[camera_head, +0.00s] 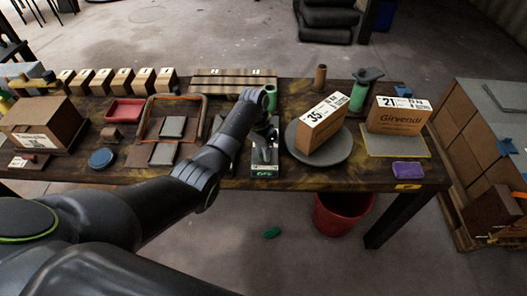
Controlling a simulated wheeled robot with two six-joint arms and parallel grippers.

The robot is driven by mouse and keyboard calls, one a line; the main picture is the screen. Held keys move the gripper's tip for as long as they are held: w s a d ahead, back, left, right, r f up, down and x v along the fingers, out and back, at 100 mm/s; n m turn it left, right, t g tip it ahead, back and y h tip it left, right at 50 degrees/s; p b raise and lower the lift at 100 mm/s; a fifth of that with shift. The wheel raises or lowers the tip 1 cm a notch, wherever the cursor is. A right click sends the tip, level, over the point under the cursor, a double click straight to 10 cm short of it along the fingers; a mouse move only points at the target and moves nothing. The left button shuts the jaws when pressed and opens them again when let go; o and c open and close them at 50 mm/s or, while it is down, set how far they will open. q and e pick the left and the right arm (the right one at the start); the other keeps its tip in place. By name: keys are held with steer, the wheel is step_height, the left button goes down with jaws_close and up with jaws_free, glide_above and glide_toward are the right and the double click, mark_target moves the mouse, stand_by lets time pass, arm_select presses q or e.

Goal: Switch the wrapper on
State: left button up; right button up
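A box marked 35 (321,124) stands on a round grey turntable (338,157), which may be the wrapper. A green post with a dark top (360,92) stands behind it. Left of the turntable is a small light panel with a green label (264,170) at the table's front. My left arm reaches in from the left, and my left gripper (265,136) is over or just behind this panel. The arm and gripper hide part of it. The fingers are small and dark, so I cannot tell their opening or whether they touch anything. My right gripper is out of view.
A box marked 21 (398,115) stands on a pale mat (394,143) at right, near a purple block (408,169). A wooden frame (172,132), red tray (125,111) and brown carton (45,124) are left. A red bucket (341,215) stands below the table.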

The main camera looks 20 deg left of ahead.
arm_select(q)
steer(key=shift+r, duration=0.1)
jaws_close()
steer(key=shift+r+n+p, duration=0.15)
steer(key=shift+n+p, duration=0.45)
steer(key=shift+p, duration=0.35)
steer(key=n+p, duration=0.2)
steer(key=n+t+p, duration=0.1)
steer(key=n+p, duration=0.2)
steer(key=shift+s+d+r, duration=0.1)
steer(key=shift+d, duration=0.05)
steer(key=n+p, duration=0.2)
steer(key=shift+d+n+t+p, duration=0.1)
steer(key=shift+n+t+p, duration=0.2)
steer(key=n+p, duration=0.2)
steer(key=n, duration=0.2)
steer(key=shift+d+t+p, duration=0.1)
steer(key=shift+t+p, duration=0.2)
steer(key=shift+t, duration=0.1)
steer(key=shift+d+f+n+t+y+p, duration=0.15)
steer(key=shift+n+p, duration=0.15)
steer(key=shift+n, duration=0.55)
steer(key=shift+a+n+t+y+p, duration=0.1)
steer(key=shift+n+p, duration=0.15)
steer(key=shift+n, duration=0.55)
steer(key=shift+d+f+n+t+y+p, duration=0.15)
steer(key=shift+n+p, duration=0.15)
steer(key=shift+n, duration=0.55)
steer(key=shift+a+r, duration=0.1)
